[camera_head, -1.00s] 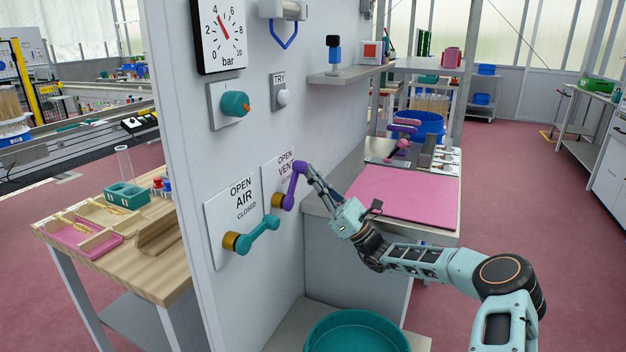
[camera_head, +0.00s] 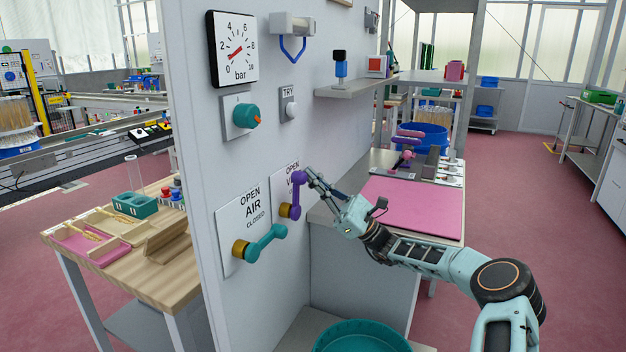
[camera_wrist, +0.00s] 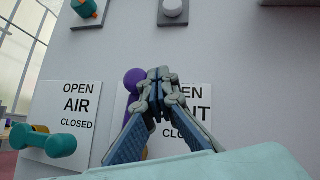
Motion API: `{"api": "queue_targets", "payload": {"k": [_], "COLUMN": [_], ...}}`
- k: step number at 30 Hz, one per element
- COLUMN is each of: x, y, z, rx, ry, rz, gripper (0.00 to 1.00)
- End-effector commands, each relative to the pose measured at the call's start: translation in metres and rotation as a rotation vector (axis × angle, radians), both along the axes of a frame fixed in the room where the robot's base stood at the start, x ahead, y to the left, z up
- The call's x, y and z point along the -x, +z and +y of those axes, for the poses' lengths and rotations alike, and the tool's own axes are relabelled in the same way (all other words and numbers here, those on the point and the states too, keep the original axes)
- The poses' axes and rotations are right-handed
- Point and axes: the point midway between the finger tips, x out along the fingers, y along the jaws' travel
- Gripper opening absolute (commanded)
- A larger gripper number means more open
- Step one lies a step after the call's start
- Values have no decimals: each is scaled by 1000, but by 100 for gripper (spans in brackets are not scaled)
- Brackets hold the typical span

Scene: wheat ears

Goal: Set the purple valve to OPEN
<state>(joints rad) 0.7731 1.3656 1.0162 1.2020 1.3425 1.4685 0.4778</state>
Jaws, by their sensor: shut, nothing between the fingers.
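The purple valve lever (camera_head: 297,195) is on the VENT plate (camera_head: 282,182) on the grey panel. It stands about upright from its gold hub, with its knob at the top, beside the partly hidden OPEN word. My gripper (camera_head: 310,173) is shut and empty, with its tips just right of the knob; whether they touch cannot be told. In the wrist view the purple knob (camera_wrist: 134,78) shows left of my shut fingertips (camera_wrist: 160,74), which hide part of the lever and the VENT label.
The teal AIR valve lever (camera_head: 266,240) is at lower left, slanting up to the right. A bar gauge (camera_head: 232,48) reads near 0. A teal knob (camera_head: 246,115) and TRY button (camera_head: 291,110) are above. A bench with a pink mat (camera_head: 415,205) is to the right.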

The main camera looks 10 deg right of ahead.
Motion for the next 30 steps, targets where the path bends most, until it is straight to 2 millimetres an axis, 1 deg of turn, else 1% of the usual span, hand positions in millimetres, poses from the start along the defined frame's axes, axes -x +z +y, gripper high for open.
{"api": "queue_targets", "payload": {"k": [12,16,20,27,30], "x": [0,1,1,1,0], "y": [0,6,26,72,86], "z": [0,0,0,0,0], "rx": [2,2,3,4,3], "ry": [2,1,1,0,-1], "rz": [-4,-5,-8,-6,-5], "gripper": [0,0,0,0,0]}}
